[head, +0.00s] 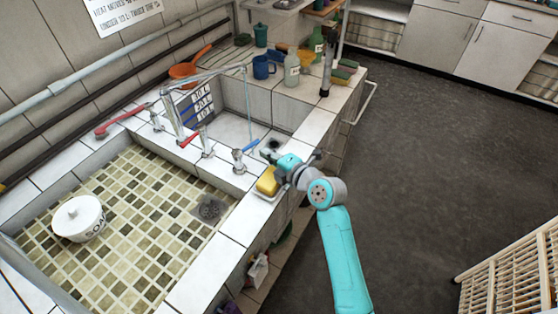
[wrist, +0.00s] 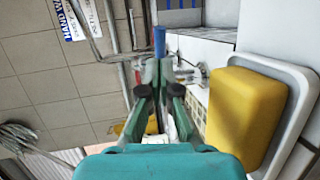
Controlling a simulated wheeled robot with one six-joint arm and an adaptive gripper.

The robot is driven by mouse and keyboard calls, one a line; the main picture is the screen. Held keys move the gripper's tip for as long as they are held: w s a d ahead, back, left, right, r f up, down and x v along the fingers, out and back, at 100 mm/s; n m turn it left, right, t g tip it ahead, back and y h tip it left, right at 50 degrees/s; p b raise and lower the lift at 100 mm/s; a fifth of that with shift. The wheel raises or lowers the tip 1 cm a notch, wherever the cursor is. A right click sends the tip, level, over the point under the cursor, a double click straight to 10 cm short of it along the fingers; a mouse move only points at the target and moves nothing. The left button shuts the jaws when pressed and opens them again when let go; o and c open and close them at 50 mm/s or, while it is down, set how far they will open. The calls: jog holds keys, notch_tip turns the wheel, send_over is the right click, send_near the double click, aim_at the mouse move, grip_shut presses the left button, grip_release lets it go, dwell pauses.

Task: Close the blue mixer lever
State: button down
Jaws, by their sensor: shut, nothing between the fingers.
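The blue mixer lever (head: 251,145) sticks out up and to the right from a chrome valve body (head: 238,158) on the tiled ledge between the two basins. In the wrist view the blue lever (wrist: 159,41) shows upright in the picture, just beyond my fingertips. My gripper (head: 267,156) is at the front end of the ledge, close to the lever on its right. The wrist view shows my gripper (wrist: 157,68) with its fingers together and nothing between them. Whether the fingertips touch the lever I cannot tell.
A yellow sponge (head: 267,180) on a white tray lies right below my gripper; the wrist view shows the sponge (wrist: 235,115) close by. A red lever (head: 189,140) and the tall chrome spout (head: 174,112) stand farther left. Bottles and a blue mug (head: 263,67) stand behind the right basin.

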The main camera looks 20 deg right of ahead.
aim_at(255, 143)
jog(key=shift+x, duration=1.95)
jog(key=shift+w, duration=1.05)
jog(key=shift+d, duration=0.1)
